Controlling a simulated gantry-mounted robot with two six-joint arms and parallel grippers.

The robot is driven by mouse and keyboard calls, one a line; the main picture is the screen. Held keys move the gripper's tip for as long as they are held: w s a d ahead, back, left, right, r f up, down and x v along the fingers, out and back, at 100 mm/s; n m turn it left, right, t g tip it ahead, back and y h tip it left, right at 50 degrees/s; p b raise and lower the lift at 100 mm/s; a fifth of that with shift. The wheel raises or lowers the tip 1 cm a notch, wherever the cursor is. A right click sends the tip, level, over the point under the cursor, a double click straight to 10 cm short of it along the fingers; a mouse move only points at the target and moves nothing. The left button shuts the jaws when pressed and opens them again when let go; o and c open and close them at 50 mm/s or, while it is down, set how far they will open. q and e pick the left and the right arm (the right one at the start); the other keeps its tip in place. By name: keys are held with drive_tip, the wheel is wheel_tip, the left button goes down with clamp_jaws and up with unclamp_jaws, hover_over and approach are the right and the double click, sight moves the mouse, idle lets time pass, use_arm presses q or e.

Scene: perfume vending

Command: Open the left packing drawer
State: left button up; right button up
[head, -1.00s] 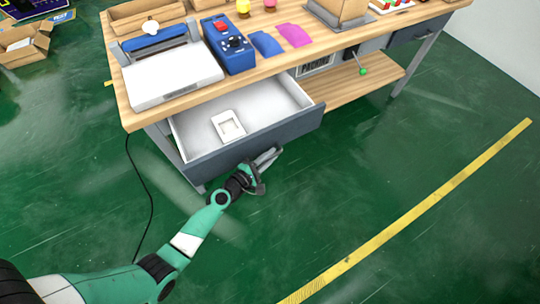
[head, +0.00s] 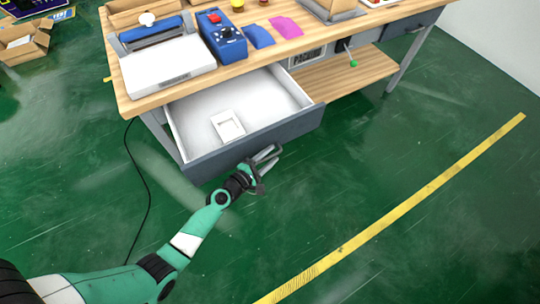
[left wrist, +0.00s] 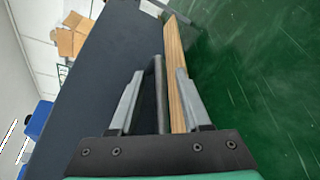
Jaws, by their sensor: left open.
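The left packing drawer (head: 255,143) stands pulled out from under the left end of the workbench, its dark grey front facing me. Its white inside shows, with a small white tray-like piece (head: 228,125) in it. My left gripper (head: 267,155) is at the lower middle of the drawer front. In the left wrist view, the dark drawer front (left wrist: 95,85) fills the left, and a dark handle bar (left wrist: 160,100) lies between the open fingers (left wrist: 158,78). I cannot tell whether the fingers touch the bar. My right gripper is not in view.
The wooden bench top (head: 285,50) carries a white and blue machine (head: 165,65), a blue control box (head: 222,38) and blue and pink pouches. A wooden lower shelf (head: 345,78) is to the right. A black cable (head: 145,185) hangs left. The green floor in front is clear.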

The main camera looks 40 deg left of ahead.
use_arm(q)
drive_tip(key=shift+s+r, duration=0.15)
drive_tip(key=shift+s, duration=0.15)
drive_tip(key=p+v, duration=0.2)
drive_tip(key=v, duration=0.9)
drive_tip(key=shift+d, duration=0.1)
